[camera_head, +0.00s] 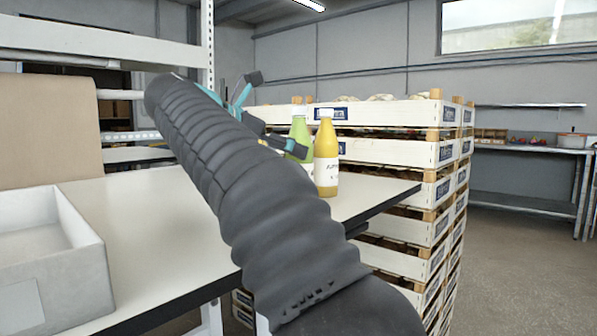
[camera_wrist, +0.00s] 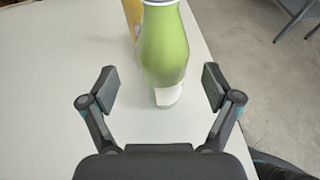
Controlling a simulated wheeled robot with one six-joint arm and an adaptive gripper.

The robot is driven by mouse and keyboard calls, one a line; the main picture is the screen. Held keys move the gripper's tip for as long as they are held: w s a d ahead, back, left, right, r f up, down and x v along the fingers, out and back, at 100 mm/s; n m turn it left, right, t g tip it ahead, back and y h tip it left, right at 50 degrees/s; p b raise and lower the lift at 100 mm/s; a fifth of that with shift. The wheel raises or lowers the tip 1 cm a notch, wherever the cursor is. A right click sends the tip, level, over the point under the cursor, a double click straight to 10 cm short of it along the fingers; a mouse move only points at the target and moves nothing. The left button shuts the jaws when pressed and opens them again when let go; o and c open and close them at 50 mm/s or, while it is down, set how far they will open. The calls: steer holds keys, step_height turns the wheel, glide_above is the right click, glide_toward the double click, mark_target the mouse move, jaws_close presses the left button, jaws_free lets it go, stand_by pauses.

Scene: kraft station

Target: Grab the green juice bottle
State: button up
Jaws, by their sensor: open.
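The green juice bottle (camera_head: 300,133) stands on the white table, partly hidden behind my arm and gripper in the head view. In the wrist view the green bottle (camera_wrist: 163,48) is upright, just ahead of my gripper and centred between the fingers. My gripper (camera_wrist: 160,88) is open, with one finger to each side of the bottle and a gap on both sides. In the head view my gripper (camera_head: 274,112) is mostly hidden by my dark sleeved arm.
A yellow juice bottle (camera_head: 326,160) stands close beside the green one; a sliver of it (camera_wrist: 131,14) shows behind in the wrist view. A white bin (camera_head: 90,262) sits at the table's (camera_head: 150,240) left. Stacked crates (camera_head: 405,150) stand behind the table.

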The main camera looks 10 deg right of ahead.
steer(key=b+x, duration=0.1)
steer(key=x, duration=0.3)
steer(key=shift+s+f, duration=0.1)
steer(key=shift+f, duration=0.05)
steer(key=c, duration=1.6)
steer(key=shift+c, duration=0.2)
